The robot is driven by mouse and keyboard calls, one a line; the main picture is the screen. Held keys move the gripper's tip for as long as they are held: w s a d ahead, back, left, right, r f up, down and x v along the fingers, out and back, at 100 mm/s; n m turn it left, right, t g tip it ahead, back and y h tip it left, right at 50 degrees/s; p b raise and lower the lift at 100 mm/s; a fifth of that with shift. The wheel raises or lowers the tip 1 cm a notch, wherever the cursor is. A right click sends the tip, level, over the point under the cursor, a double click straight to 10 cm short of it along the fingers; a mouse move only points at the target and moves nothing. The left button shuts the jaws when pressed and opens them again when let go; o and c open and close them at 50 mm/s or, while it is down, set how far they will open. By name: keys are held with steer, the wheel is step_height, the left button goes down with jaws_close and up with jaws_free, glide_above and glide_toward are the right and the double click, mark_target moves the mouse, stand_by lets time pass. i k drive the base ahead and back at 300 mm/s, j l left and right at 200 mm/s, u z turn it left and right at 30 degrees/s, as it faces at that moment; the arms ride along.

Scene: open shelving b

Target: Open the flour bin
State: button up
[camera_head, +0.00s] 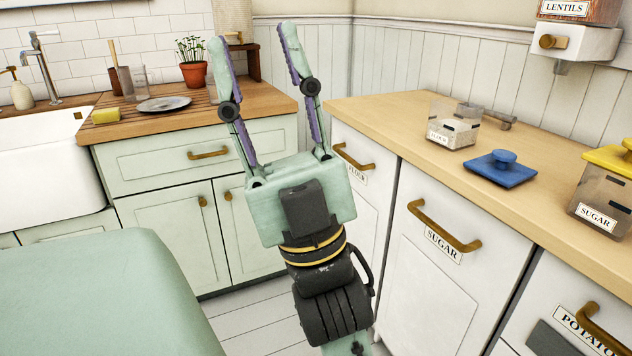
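The flour bin (372,218) is a white front with a brass handle (352,158) and a label that partly reads FLOUR. It sits under the wooden counter at the corner, left of the sugar bin, and looks closed. My gripper (252,38) is open and empty, its two fingers apart and pointing up in the picture, left of the flour bin's handle. The gripper's body and wrist hide the left and lower part of the bin. The handle appears clear of the fingers, though the exact distance cannot be judged.
The sugar bin (430,275) and the potato bin (545,315) have protruding brass handles. On the counter (545,150) are a clear jar (453,125), a blue lid (500,170) and a yellow-lidded sugar jar (600,195). Green cabinets (160,235) stand left; some floor (250,318) is clear.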

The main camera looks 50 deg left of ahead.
mark_target(373, 170)
steer(key=u, duration=1.35)
steer(key=i, duration=1)
steer(key=u, duration=0.05)
